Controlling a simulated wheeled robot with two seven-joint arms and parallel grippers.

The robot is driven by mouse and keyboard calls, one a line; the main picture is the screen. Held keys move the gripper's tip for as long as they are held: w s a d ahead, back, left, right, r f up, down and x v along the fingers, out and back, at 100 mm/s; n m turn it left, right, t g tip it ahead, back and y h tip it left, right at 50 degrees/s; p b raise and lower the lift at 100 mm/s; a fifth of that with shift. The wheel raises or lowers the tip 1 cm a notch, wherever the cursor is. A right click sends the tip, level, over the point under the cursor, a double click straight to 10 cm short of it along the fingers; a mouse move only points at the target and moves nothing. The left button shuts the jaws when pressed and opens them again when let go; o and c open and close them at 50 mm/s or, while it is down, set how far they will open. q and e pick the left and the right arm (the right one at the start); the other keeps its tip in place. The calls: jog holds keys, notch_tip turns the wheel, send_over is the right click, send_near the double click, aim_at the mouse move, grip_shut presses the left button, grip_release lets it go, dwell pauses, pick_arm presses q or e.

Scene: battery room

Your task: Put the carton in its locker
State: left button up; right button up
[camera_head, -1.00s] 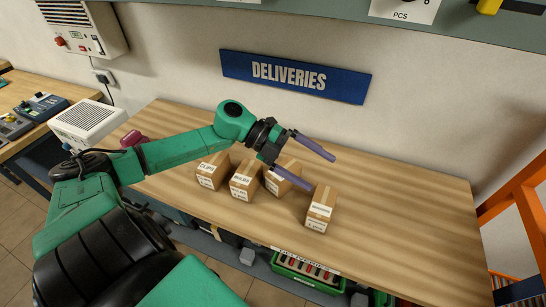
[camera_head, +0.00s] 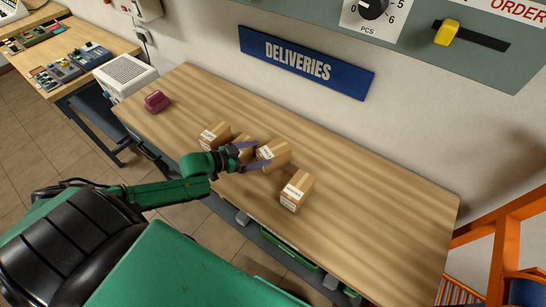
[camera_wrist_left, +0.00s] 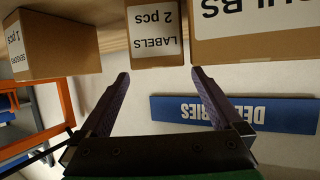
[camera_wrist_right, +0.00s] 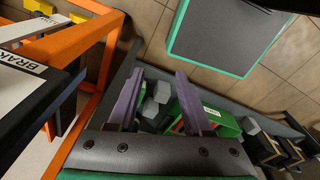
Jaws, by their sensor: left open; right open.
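Several cardboard cartons stand on the wooden table. In the left wrist view, which is upside down, I read LABELS 2 pcs on one carton (camera_wrist_left: 156,45), SENSORS 1 pcs on another (camera_wrist_left: 55,42), and part of BULBS on a third (camera_wrist_left: 255,35). In the head view the LABELS carton (camera_head: 275,153) is in front of my left gripper (camera_head: 260,155), and the SENSORS carton (camera_head: 297,192) stands apart to the right. My left gripper is open and empty, its fingertips close to the LABELS carton. My right gripper (camera_wrist_right: 157,82) is open and empty. I see no locker clearly.
A blue DELIVERIES sign (camera_head: 305,62) hangs on the wall. A dark red object (camera_head: 156,101) lies at the table's left. The table's right part is clear. An orange frame (camera_head: 500,235) stands at the right; a green crate (camera_wrist_right: 224,125) shows in the right wrist view.

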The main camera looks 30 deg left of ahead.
aim_at(269, 151)
pick_arm(q)
jog(key=shift+w+d+f+b, duration=0.8)
jog(key=shift+w+f, duration=0.05)
jog(key=shift+w, duration=0.05)
jog(key=b+x, duration=0.4)
jog(key=shift+a+f+b, duration=0.15)
jog(key=shift+a+b, duration=0.1)
jog(key=shift+b, duration=0.1)
jog(key=shift+w+d, duration=0.15)
jog(key=shift+w, duration=0.15)
jog(key=shift+d+r, duration=0.15)
jog(key=shift+r, duration=0.2)
grip_shut()
pick_arm(e)
notch_tip(269, 151, down, 7)
jog(key=shift+w+d+f, duration=0.15)
jog(key=shift+w+d, duration=0.1)
jog(key=shift+d, duration=0.05)
